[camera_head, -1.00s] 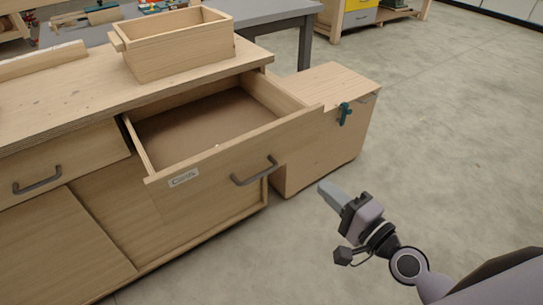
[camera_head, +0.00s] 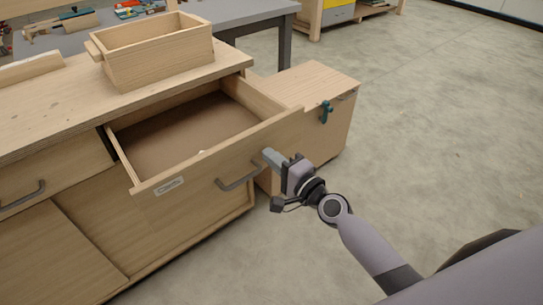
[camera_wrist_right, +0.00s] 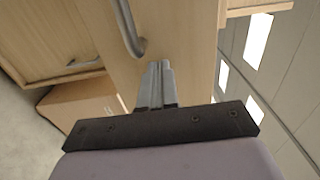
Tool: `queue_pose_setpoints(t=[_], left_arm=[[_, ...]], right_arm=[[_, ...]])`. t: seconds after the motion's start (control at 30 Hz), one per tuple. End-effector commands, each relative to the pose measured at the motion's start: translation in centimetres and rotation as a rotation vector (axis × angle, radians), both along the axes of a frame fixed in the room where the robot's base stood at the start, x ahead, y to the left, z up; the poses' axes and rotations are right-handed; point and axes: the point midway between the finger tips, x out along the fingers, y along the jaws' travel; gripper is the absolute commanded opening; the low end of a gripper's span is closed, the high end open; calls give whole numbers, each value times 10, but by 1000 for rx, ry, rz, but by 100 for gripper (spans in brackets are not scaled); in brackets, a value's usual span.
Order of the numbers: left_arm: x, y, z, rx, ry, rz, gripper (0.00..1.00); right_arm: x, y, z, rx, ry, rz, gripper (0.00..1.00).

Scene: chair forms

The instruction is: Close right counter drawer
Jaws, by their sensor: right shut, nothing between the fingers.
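The right counter drawer (camera_head: 210,168) is pulled well out of the wooden counter (camera_head: 60,118), and its inside looks empty. Its front has a grey bar handle (camera_head: 240,178) and a small label (camera_head: 170,186). My right gripper (camera_head: 268,155) is shut and empty, at the drawer front just right of the handle. In the right wrist view the shut fingers (camera_wrist_right: 157,70) point at the drawer front (camera_wrist_right: 178,40), close to the end of the handle (camera_wrist_right: 130,30). I cannot tell whether the fingertips touch the wood. My left gripper is out of view.
A wooden box (camera_head: 155,60) sits on the counter top. A low wooden cabinet (camera_head: 315,95) with a teal clamp (camera_head: 325,111) stands right of the drawer. A closed drawer (camera_head: 55,170) is at the left. The concrete floor at the right is clear.

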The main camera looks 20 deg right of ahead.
Motion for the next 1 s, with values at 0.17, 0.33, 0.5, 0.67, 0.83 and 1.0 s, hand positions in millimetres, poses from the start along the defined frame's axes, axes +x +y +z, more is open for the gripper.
queue_pose_setpoints(t=[0.17,0.33,0.5,0.67,0.83,1.0], left_arm=[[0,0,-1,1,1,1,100],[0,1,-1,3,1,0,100],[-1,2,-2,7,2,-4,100],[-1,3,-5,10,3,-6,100],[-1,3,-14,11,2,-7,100],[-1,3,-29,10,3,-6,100]], right_arm=[[5,2,0,0,0,1,0],[5,2,0,0,0,0,0],[6,2,0,0,0,0,0],[15,5,0,3,-1,-1,0],[40,14,-1,2,-3,-1,0],[75,27,-2,1,-4,0,0]])
